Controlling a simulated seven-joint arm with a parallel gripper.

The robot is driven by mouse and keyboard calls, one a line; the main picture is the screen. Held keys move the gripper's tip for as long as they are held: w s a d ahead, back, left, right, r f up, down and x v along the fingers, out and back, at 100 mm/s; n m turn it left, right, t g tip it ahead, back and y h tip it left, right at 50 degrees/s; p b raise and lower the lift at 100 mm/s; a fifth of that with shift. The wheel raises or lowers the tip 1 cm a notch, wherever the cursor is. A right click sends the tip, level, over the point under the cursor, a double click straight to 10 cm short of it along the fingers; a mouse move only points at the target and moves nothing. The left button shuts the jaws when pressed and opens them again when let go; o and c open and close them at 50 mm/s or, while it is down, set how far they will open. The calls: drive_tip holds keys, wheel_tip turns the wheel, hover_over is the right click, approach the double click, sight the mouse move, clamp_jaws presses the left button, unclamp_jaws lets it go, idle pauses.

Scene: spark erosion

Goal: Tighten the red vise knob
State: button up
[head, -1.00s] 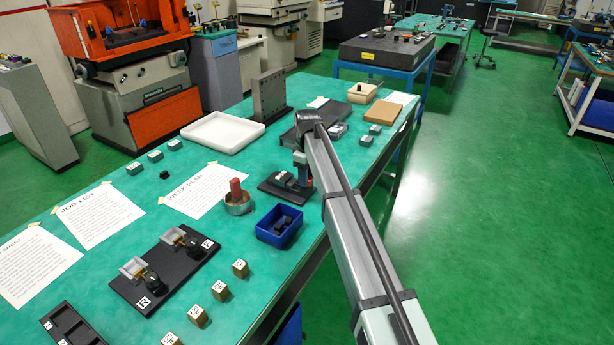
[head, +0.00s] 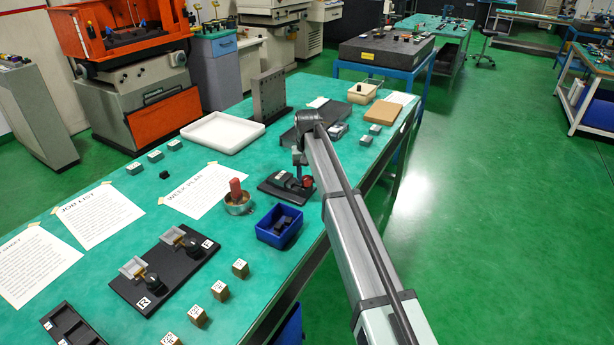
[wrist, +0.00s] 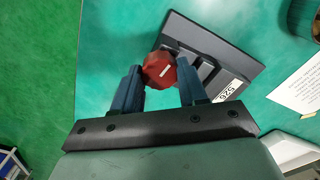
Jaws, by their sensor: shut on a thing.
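The red vise knob (wrist: 159,70) is faceted with a white mark on its face, and sits at the end of a small dark vise on a black plate (wrist: 236,62) labelled 526. In the head view the red knob (head: 308,181) shows at the right end of the vise plate (head: 268,187). My gripper (wrist: 160,76) is shut on the red knob, with one blue finger on each side of it. In the head view my gripper (head: 299,163) points down at the vise, partly hidden by my arm.
A blue bin (head: 282,236) with dark pieces stands in front of the vise. A round tin with a red object (head: 237,190) stands to the left. A dark plate and small grey blocks (head: 366,140) lie behind. The table's right edge is close to the knob.

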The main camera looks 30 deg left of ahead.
sight(307, 178)
drive_tip(key=m, duration=0.5)
drive_tip(key=shift+m, duration=2.5)
drive_tip(key=o, duration=1.1)
drive_tip(key=shift+c, duration=0.2)
wheel_tip(307, 178, up, 14)
drive_tip(key=shift+f, duration=0.1)
